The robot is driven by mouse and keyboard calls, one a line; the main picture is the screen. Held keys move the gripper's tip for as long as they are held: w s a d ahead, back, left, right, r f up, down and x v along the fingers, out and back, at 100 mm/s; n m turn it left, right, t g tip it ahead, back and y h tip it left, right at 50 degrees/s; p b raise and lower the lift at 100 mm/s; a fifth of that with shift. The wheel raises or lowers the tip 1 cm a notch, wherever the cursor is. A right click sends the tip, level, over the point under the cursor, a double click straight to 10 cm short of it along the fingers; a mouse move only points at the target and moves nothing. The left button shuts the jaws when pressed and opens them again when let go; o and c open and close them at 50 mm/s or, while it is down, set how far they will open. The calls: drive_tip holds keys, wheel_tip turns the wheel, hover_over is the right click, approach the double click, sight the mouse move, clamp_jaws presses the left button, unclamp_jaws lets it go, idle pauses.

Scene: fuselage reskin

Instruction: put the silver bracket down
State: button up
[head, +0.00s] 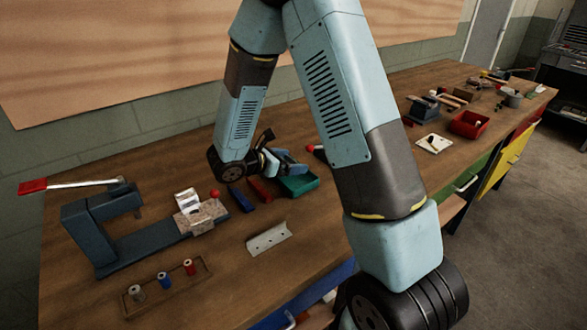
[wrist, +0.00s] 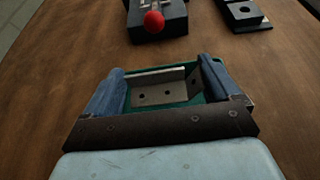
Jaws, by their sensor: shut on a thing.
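My gripper (wrist: 160,88) has its two blue fingers on either side of a silver bracket (wrist: 155,95), a grey angled metal piece with dark holes. The bracket lies between the fingers, with green showing behind it. In the head view my gripper (head: 284,163) is low over the bench, at the green tray (head: 300,186). The held bracket is mostly hidden there by the gripper. I cannot tell whether the bracket touches the tray.
Blue (head: 241,200) and red (head: 260,190) bins stand left of the tray. A pale angle piece with holes (head: 268,239) lies in front on the wooden bench (head: 205,278). A red-handled press (head: 90,235) and a spool rack (head: 165,290) are at left. A red bin (head: 470,124) stands right.

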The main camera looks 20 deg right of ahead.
drive_tip(key=shift+f, duration=1.35)
drive_tip(key=o, duration=0.8)
drive_tip(key=shift+c, duration=0.2)
